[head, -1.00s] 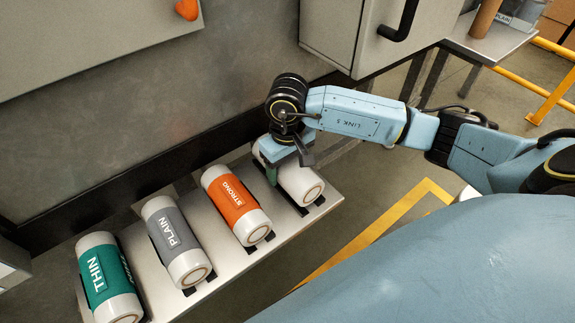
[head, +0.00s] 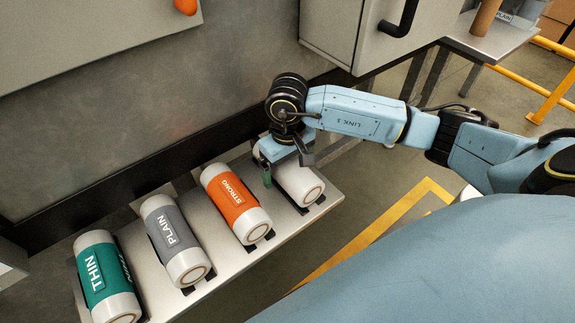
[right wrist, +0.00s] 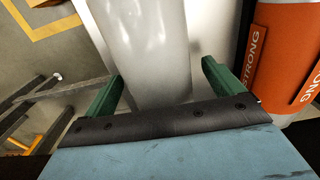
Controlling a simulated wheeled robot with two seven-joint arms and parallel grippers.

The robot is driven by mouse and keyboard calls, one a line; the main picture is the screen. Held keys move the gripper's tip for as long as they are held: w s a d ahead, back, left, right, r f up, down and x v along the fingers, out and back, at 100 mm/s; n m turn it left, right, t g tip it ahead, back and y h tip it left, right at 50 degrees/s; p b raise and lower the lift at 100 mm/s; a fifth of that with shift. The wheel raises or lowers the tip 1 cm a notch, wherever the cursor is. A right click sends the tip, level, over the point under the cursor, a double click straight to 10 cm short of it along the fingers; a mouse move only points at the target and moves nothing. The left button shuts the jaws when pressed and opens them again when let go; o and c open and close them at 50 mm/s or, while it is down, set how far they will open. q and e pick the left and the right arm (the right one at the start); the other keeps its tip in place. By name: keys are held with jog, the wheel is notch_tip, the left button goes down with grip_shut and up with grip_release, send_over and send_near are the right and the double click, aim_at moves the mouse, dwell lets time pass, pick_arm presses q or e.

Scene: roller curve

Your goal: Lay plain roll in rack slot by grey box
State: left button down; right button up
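A white roll (head: 298,182) lies in the rightmost slot of the rack (head: 228,262); no label shows on its visible part. My right gripper (head: 283,168) is over this roll. In the right wrist view its two green fingers (right wrist: 165,88) stand apart on either side of the white roll (right wrist: 150,45), with a gap at the right finger. A roll with a grey PLAIN label (head: 177,240) lies in another slot, second from the left. A grey box-like cabinet (head: 345,35) with a black handle is above and behind the right end. My left gripper is out of view.
An orange STRONG roll (head: 236,203) lies just left of the gripper, also close in the wrist view (right wrist: 285,60). A green THIN roll (head: 106,277) is at the rack's left end. A side table (head: 490,40) stands back right. A grey wall is behind the rack.

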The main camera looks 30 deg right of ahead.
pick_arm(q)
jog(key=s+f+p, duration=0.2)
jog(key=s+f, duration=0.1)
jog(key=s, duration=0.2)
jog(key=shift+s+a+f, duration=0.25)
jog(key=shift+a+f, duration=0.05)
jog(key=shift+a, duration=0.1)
pick_arm(e)
notch_tip(320, 180, up, 13)
jog(key=shift+r, duration=0.2)
